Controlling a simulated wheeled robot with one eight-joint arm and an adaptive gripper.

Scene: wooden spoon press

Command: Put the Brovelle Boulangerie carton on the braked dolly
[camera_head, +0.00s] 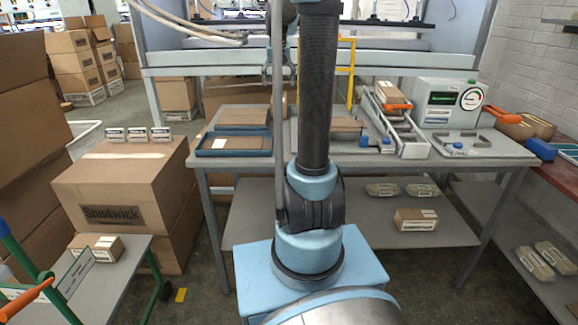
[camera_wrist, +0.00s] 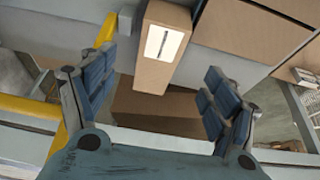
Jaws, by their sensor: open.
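My gripper (camera_wrist: 160,68) is open, with its blue-padded fingers apart in the wrist view. A brown carton (camera_wrist: 153,76) with a white label shows between and beyond the fingers. I cannot tell that it is touched, and its print is unreadable. In the head view my gripper is mostly hidden behind my arm. No Brovelle Boulangerie name is readable on any carton. A low grey platform with green legs (camera_head: 118,284) stands at the lower left and may be the dolly; a small carton (camera_head: 97,246) lies on it. Its brake cannot be made out.
The workbench (camera_head: 234,169) bears blue trays (camera_head: 236,154), a conveyor (camera_head: 412,148) and a grey machine with a screen (camera_head: 431,103). A carton (camera_head: 415,220) and wrapped packs lie on its lower shelf. A large Snudwick carton (camera_head: 75,185) is stacked at the left. A yellow frame (camera_wrist: 62,110) edges the wrist view.

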